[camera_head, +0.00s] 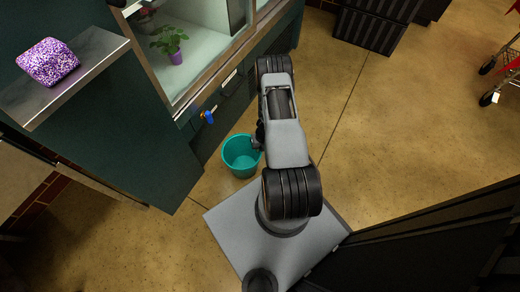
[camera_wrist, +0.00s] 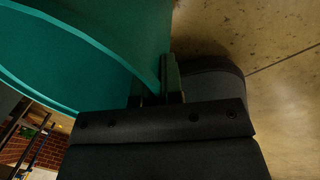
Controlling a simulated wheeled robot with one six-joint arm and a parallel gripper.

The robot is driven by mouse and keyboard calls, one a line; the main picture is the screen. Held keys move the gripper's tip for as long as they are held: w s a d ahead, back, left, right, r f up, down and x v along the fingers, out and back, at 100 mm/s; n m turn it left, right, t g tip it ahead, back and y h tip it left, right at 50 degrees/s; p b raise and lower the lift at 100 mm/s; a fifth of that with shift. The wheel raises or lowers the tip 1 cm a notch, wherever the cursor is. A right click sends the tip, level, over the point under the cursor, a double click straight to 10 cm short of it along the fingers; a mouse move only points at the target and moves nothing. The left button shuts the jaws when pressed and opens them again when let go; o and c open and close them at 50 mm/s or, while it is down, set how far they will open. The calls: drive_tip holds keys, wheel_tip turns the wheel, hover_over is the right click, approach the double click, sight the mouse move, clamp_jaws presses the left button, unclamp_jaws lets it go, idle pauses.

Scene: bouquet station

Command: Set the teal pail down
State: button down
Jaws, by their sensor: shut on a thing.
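The teal pail (camera_head: 241,160) is in the head view, open side up, beside the dark green cabinet and to the left of my arm. My gripper (camera_head: 257,142) is at the pail's right edge, partly hidden by my arm. In the wrist view the pail (camera_wrist: 95,40) fills the upper left, and its rim runs down to my gripper (camera_wrist: 168,85). The jaws are shut on the pail's wall at the rim. The pail's bottom is hidden, so I cannot tell whether it touches the floor. It looks empty.
The dark green cabinet (camera_head: 150,160) has a blue tap (camera_head: 208,116) just above left of the pail. A potted plant (camera_head: 170,42) stands behind its glass. A purple patterned item (camera_head: 47,62) lies on a metal shelf (camera_head: 100,48). Black crates (camera_head: 368,28) stand far back. Floor (camera_head: 400,120) at right is open.

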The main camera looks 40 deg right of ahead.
drive_tip(key=shift+w+d+f+b, duration=0.2)
drive_tip(key=shift+f+b, duration=0.55)
drive_tip(key=shift+f, duration=0.25)
drive_tip(key=shift+w+d+f+b, duration=0.1)
drive_tip(key=shift+d+f+b, duration=0.1)
drive_tip(key=shift+f+b, duration=0.65)
drive_tip(key=shift+f, duration=0.2)
drive_tip(key=shift+f, duration=0.1)
drive_tip(key=c, duration=1.3)
unclamp_jaws()
drive_tip(key=shift+o, duration=0.2)
